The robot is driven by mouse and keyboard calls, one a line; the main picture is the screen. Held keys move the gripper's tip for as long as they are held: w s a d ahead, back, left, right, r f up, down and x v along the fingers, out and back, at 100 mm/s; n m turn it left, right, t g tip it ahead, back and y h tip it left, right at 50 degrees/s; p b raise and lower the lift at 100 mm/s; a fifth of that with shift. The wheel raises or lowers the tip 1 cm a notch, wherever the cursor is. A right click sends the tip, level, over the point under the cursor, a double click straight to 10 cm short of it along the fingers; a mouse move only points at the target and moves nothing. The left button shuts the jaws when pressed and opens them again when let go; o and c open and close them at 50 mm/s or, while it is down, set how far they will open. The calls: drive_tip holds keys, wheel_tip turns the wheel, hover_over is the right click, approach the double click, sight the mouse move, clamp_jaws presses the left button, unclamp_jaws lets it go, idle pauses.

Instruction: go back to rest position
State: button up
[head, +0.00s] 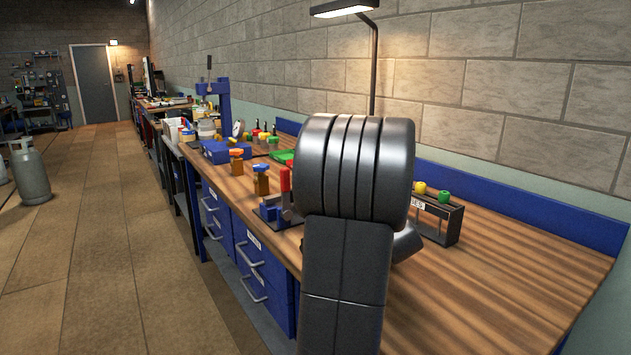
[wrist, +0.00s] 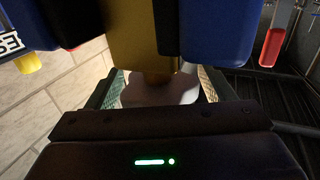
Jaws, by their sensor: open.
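My gripper (wrist: 160,84) shows in the wrist view, its two fingers apart. A pale rounded thing (wrist: 160,93) shows between the fingers, and I cannot tell what it is. A gold-brown block-like thing (wrist: 135,42) with dark and blue parts beside it fills the top of that view, close to the fingers; I cannot tell whether they touch. In the head view my own arm stands in front of the bench and hides my gripper.
The wooden bench (head: 480,290) is clear at its front right. A black labelled rack (head: 437,222) holds yellow and green-topped items. A lamp (head: 344,8) overhangs the bench.

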drive_tip(key=shift+m+h, duration=0.6)
drive_tip(key=shift+h, duration=0.3)
drive_tip(key=shift+r+m+h, duration=0.1)
drive_tip(key=shift+m+h, duration=0.2)
drive_tip(key=shift+h, duration=0.2)
drive_tip(key=shift+d+m+h+p, duration=0.2)
drive_tip(key=shift+m+h+p, duration=0.4)
drive_tip(key=shift+h, duration=0.3)
drive_tip(key=m+h+p, duration=0.1)
drive_tip(key=p, duration=0.1)
drive_tip(key=m+h+p, duration=0.1)
drive_tip(key=h+p, duration=0.1)
drive_tip(key=p, duration=0.1)
drive_tip(key=m+h+p, duration=0.1)
drive_tip(key=h+p, duration=0.1)
drive_tip(key=p, duration=0.1)
drive_tip(key=shift+d+r+g, duration=0.2)
drive_tip(key=shift+d+g, duration=0.05)
drive_tip(key=shift+g, duration=0.05)
drive_tip(key=shift+s+d+f+m+g+h+p, duration=0.1)
drive_tip(key=shift+f+m+g+h+p, duration=0.25)
drive_tip(key=shift+m+h+p, duration=0.75)
